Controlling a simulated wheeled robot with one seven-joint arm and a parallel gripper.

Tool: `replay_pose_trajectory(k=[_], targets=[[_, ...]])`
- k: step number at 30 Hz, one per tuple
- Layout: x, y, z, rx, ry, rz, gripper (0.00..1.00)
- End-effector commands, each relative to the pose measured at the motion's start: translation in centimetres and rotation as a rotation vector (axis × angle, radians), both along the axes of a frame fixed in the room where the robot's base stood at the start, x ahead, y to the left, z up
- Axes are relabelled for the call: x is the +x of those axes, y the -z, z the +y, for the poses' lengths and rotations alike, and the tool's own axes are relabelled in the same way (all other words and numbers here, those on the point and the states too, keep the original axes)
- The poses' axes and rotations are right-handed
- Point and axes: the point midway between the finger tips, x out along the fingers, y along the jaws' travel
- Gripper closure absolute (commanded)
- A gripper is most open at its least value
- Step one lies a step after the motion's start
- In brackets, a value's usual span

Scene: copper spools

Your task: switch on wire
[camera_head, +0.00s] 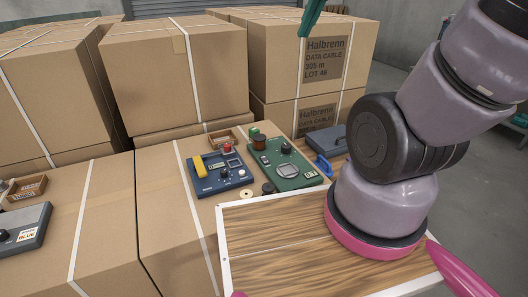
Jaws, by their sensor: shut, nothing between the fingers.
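A blue panel device (221,185) with a yellow handle, a red button (199,149) and a small display lies on the cardboard boxes at the centre. Right of it is a green panel device (290,178) with a dark knob and a display. A small brown copper-coloured spool (260,142) sits at its far left corner. Which switch belongs to the wire is unclear. A dark green tapered tip, seemingly my gripper (310,17), hangs in from the top edge, above and apart from both devices. Its fingers look shut and empty; the rest is out of frame.
A wooden board (275,262) with a white rim lies in front under my arm. A pale ring (247,194) and a black disc (268,188) lie near it. Stacked cartons (178,75) block the back.

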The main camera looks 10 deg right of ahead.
Motion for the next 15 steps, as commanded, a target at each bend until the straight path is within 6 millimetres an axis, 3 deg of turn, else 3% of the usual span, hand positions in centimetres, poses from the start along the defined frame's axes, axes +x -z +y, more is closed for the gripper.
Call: replay_pose_trajectory(k=[6, 11, 15], targets=[[6.1, 6.2, 0.8, -0.236, -0.392, 0.072, 1.00], [9.7, 11.8, 1.7, -0.381, -0.706, 0.112, 1.00], [12.0, 17.4, 2.8, -0.481, -0.995, 0.141, 1.00]])
